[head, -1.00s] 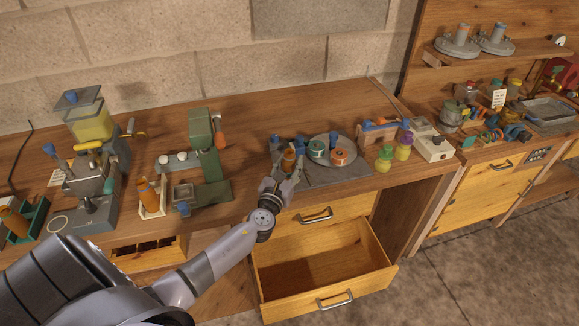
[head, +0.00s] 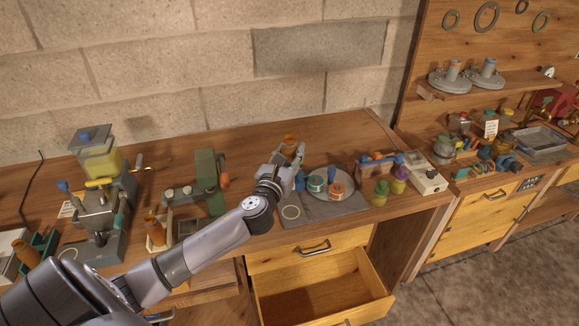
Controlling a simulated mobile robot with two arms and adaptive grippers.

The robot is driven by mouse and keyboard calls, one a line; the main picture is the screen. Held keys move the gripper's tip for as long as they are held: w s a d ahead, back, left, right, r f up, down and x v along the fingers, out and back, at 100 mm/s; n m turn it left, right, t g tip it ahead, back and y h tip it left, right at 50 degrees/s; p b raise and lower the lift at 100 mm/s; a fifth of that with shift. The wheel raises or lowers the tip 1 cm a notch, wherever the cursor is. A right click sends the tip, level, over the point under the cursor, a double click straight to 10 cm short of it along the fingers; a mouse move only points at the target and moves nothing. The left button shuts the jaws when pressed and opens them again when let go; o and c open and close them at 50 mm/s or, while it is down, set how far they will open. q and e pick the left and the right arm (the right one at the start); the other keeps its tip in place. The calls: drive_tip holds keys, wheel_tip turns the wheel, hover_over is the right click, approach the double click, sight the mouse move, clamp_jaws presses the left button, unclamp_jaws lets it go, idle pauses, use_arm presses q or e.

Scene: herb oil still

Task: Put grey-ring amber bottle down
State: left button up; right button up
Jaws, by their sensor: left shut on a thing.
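My left gripper (head: 291,156) reaches over the bench at the left end of the grey mat. It is shut on an amber bottle (head: 289,140), whose top shows above the fingers. The bottle looks roughly upright. Its lower part and any grey ring are hidden by the fingers, and I cannot tell whether its base touches the surface. The grey mat (head: 335,208) lies to the right and in front, with a pale ring (head: 291,212) on its near left part. My right gripper is not in view.
A green press (head: 207,180) and another amber bottle (head: 156,229) stand to the left. An open drawer (head: 320,285) juts out below. The bench behind the gripper looks clear.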

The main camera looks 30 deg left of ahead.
use_arm(q)
drive_tip(key=shift+r, duration=0.9)
drive_tip(key=s+d+f+m+h+b, duration=0.2)
drive_tip(key=s+d+f+h+b, duration=0.15)
drive_tip(key=s+d+f, duration=0.7)
drive_tip(key=s+d+b, duration=0.2)
drive_tip(key=s+d, duration=0.2)
drive_tip(key=s, duration=0.2)
drive_tip(key=s+d+m+h+b, duration=0.1)
drive_tip(key=s+d+b, duration=0.1)
drive_tip(key=s+d, duration=0.2)
drive_tip(key=s, duration=0.3)
drive_tip(key=shift+r+t, duration=0.3)
